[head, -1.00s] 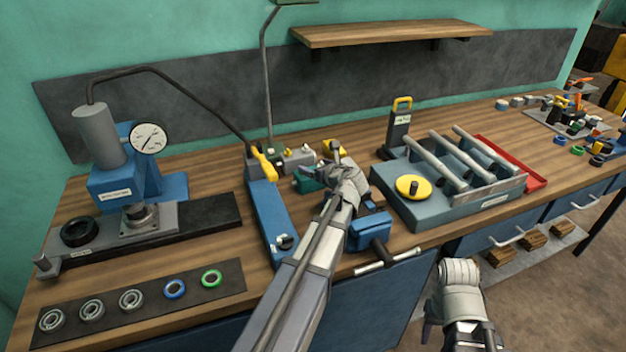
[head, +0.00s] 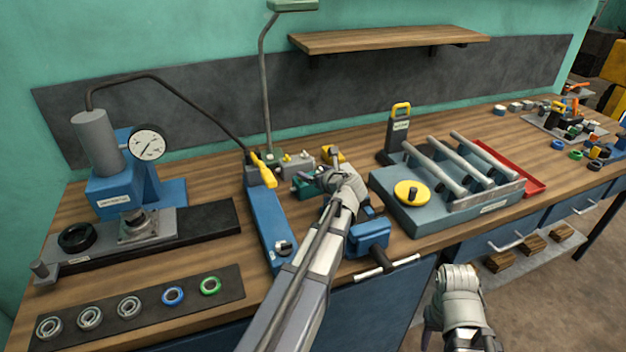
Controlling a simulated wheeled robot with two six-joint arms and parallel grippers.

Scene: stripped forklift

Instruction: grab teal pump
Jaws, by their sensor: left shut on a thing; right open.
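The teal pump (head: 303,187) sits at the back middle of the workbench, between the blue hand pump and the blue vise. My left gripper (head: 326,178) is at its right side, shut on it; the wrist hides much of the pump and the contact. My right gripper (head: 436,322) hangs low in front of the bench, over the floor side, open and empty, its fingers partly hidden by the wrist.
A blue vise (head: 369,237) stands at the front edge, right of my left forearm. A blue hand pump (head: 268,223) lies to the left. A grey roller tray (head: 450,208) is right. Yellow-topped parts (head: 333,155) stand behind the gripper.

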